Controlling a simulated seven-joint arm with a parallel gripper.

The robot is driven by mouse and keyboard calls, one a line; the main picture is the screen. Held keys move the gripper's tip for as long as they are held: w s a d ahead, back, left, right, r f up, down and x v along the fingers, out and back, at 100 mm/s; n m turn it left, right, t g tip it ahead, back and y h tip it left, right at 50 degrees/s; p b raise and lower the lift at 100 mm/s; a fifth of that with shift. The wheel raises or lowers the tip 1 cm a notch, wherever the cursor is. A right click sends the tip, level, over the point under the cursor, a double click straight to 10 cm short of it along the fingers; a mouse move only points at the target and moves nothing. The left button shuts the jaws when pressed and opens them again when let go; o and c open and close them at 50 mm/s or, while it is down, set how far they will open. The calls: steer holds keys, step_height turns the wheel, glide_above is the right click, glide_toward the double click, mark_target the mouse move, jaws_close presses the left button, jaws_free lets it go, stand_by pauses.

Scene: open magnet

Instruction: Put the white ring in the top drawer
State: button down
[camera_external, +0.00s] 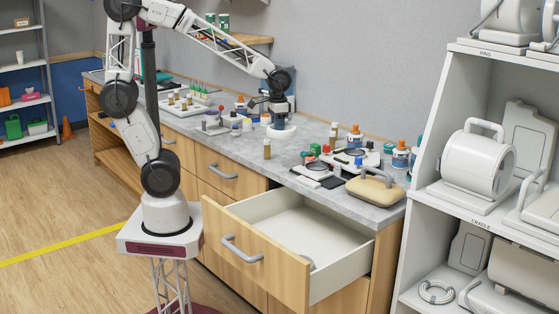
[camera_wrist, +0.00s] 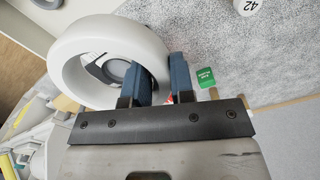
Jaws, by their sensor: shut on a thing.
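The white ring (camera_external: 281,132) is at the grey countertop in the external view, under my gripper (camera_external: 280,113). I cannot tell whether it touches the counter. In the wrist view the ring (camera_wrist: 78,50) is large at the upper left, and one side of its wall lies between the two blue fingers of my gripper (camera_wrist: 163,72). The gripper is shut on that wall. The top drawer (camera_external: 248,256) is pulled out at the front of the counter, to the right of and below the ring.
Several bottles, small devices and a tan handled block (camera_external: 375,190) crowd the counter (camera_external: 285,160) right of the ring. Trays and vials stand to its left. A white shelf unit (camera_external: 408,240) stands close right of the drawer, with another ring (camera_external: 436,291) low down.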

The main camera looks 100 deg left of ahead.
steer(key=s+d+m, duration=0.2)
steer(key=s+d, duration=0.1)
steer(key=d, duration=0.5)
steer(key=s+d+m, duration=0.3)
steer(key=d, duration=0.6)
step_height(320, 180, down, 28)
steer(key=shift+a, duration=0.3)
steer(key=shift+s, duration=0.1)
steer(key=shift+f, duration=2.85)
steer(key=shift+f, duration=2.1)
steer(key=shift+f, duration=0.1)
